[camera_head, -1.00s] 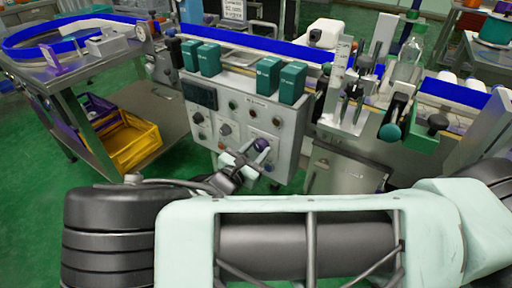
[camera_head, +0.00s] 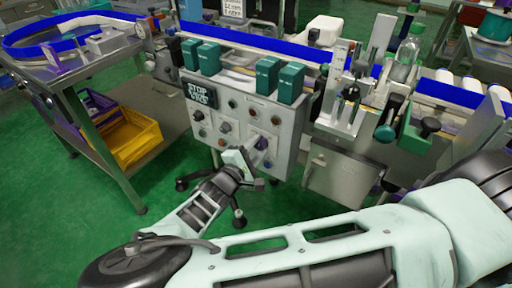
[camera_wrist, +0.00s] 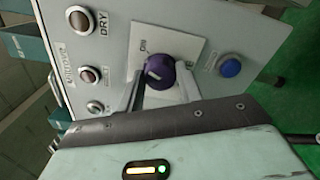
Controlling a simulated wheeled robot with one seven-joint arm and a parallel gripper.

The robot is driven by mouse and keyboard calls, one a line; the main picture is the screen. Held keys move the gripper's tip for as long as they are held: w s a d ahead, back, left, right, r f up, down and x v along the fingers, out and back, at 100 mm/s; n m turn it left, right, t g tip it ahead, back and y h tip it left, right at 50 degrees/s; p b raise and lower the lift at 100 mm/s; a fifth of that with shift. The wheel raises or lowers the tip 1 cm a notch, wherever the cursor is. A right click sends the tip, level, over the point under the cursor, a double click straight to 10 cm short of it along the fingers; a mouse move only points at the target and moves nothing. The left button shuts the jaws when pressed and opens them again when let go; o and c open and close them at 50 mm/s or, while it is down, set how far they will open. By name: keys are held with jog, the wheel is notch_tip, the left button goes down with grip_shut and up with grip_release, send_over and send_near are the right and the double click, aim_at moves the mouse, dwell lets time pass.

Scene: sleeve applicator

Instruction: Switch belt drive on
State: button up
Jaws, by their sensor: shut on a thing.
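The grey control panel (camera_head: 225,148) stands under the conveyor, with knobs, buttons and a small display (camera_head: 202,94) whose top line reads "STOP". A purple rotary knob (camera_wrist: 160,72) sits on a white plate in the wrist view, its white mark pointing to the lower left. Small lettering beside it is hard to read. My gripper (camera_wrist: 159,80) is shut on the purple knob, one finger on each side. In the head view my gripper (camera_head: 248,157) reaches the lower right of the panel, and the knob (camera_head: 262,143) is partly hidden.
A blue button (camera_wrist: 230,67) lies right of the knob, close to the right finger. Several round buttons, one labelled DRY (camera_wrist: 82,20), lie to the left. Green boxes (camera_head: 268,75) stand on top of the panel. A yellow crate (camera_head: 133,145) rests on the side table's lower shelf.

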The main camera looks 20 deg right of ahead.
jog(key=shift+f+m, duration=0.1)
jog(key=shift+m, duration=1.8)
jog(key=o, duration=1)
jog(key=b+v, duration=0.1)
jog(key=v, duration=1.6)
jog(key=shift+s+a, duration=0.15)
jog(key=shift+s, duration=0.05)
